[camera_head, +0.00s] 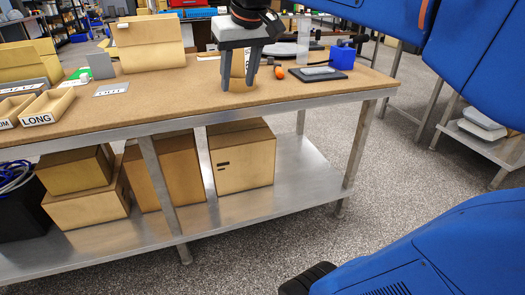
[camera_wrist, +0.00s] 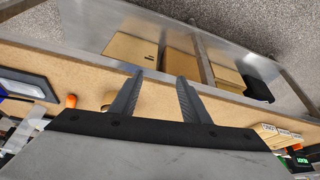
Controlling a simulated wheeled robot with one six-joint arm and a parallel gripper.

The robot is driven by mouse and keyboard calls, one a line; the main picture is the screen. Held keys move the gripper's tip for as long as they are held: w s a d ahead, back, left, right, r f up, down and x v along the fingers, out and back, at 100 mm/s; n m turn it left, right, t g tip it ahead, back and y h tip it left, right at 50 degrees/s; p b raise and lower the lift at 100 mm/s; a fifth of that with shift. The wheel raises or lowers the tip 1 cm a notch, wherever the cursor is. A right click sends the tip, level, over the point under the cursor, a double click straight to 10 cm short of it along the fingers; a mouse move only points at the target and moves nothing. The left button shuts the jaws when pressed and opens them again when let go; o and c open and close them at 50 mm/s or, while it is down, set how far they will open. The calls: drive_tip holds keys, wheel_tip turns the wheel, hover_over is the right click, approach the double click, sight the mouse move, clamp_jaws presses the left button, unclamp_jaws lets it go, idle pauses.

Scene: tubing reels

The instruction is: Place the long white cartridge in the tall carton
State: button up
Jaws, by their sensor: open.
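My gripper (camera_head: 238,86) is open above the front part of the bench. Its two dark fingers also show in the wrist view (camera_wrist: 160,77), with nothing between them. I cannot make out a long white cartridge for certain; a pale upright cylinder (camera_head: 303,40) stands at the back, right of my gripper. A tan carton (camera_head: 150,45) stands on the bench at the back left, and another (camera_head: 30,62) stands farther left. I cannot tell which is the tall carton. A tan object behind my gripper is partly hidden by the fingers.
Shallow trays, one labelled LONG (camera_head: 47,107), lie at the bench's left end. Several boxes sit on the lower shelf (camera_head: 290,190). The front bench strip looks clear.

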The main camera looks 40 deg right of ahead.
drive_tip(key=s+a+f, duration=0.1)
drive_tip(key=s+f, duration=0.4)
drive_tip(key=f, duration=0.3)
drive_tip(key=s+a+f, duration=0.1)
drive_tip(key=s+f, duration=0.4)
drive_tip(key=f, duration=0.3)
drive_tip(key=s+a+f+n, duration=0.1)
drive_tip(key=s+a+f, duration=0.1)
drive_tip(key=s+f, duration=0.3)
wheel_tip(320, 180, down, 4)
drive_tip(key=shift+s+f, duration=0.1)
drive_tip(key=shift+s, duration=0.3)
